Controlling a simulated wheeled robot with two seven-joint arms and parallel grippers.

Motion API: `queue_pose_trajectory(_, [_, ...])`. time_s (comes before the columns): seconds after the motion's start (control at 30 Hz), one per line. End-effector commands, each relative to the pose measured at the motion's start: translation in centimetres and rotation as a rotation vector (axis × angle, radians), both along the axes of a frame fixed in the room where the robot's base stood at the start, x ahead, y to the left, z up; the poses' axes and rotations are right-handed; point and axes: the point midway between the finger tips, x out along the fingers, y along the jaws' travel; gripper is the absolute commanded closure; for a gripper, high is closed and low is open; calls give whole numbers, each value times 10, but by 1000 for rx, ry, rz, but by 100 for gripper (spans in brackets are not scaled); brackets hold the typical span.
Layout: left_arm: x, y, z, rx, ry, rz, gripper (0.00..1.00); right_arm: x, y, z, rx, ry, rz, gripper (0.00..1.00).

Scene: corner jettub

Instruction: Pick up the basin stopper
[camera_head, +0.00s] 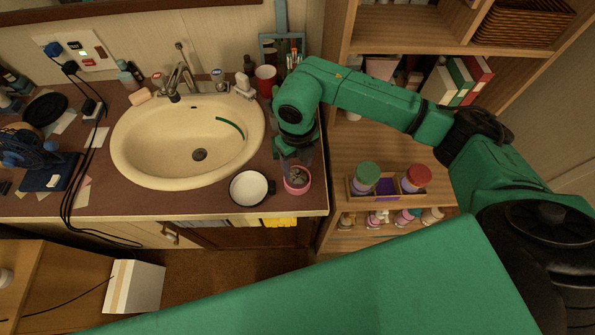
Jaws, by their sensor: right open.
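The cream oval basin (140,150) is set into the brown counter at the left. A dark round piece (199,155) sits at its drain; I cannot tell if it is the stopper or the bare drain. My right gripper (297,166) points down at the counter's right end, over a small pink bowl (297,188). The jaws are open. Something small and dark shows inside the bowl between the fingers, too small to identify. My left gripper is not in view.
A white pan (249,188) with a dark rim stands left of the pink bowl, close to the gripper. A red cup (265,79) and faucet (181,75) stand behind. A shelf with red-lidded (417,176) and green-lidded jars (367,174) is at the right.

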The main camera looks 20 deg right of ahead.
Motion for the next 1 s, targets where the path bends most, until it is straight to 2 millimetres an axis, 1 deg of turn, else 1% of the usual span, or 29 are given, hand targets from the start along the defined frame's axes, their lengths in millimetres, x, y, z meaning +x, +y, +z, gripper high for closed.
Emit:
queue_pose_trajectory(0.03, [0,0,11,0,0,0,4,-1,-2,-4,-1,5,-1,39])
queue_pose_trajectory(0.1, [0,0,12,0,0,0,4,-1,-1,-17,0,4,-1,39])
queue_pose_trajectory(0.13, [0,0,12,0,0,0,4,-1,-1,-21,0,3,0,39])
queue_pose_trajectory(0.2, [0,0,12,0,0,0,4,0,0,-25,2,0,1,39])
queue_pose_trajectory(0.33, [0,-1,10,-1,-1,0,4,0,0,-26,1,-1,2,39])
queue_pose_trajectory(0.37, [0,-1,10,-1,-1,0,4,0,0,-26,1,-1,1,43])
queue_pose_trajectory(0.4, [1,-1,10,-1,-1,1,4,0,0,-26,1,-1,1,58])
queue_pose_trajectory(0.47, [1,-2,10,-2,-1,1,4,0,0,-25,1,-1,1,81])
queue_pose_trajectory(0.5, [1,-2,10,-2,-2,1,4,0,0,-25,1,-1,1,96])
queue_pose_trajectory(0.53, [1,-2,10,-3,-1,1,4,0,0,-25,1,-1,1,100])
queue_pose_trajectory(0.87, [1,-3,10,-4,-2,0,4,1,0,-24,3,-1,1,100])
queue_pose_trajectory(1.0, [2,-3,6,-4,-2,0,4,1,0,-13,3,-2,0,100])
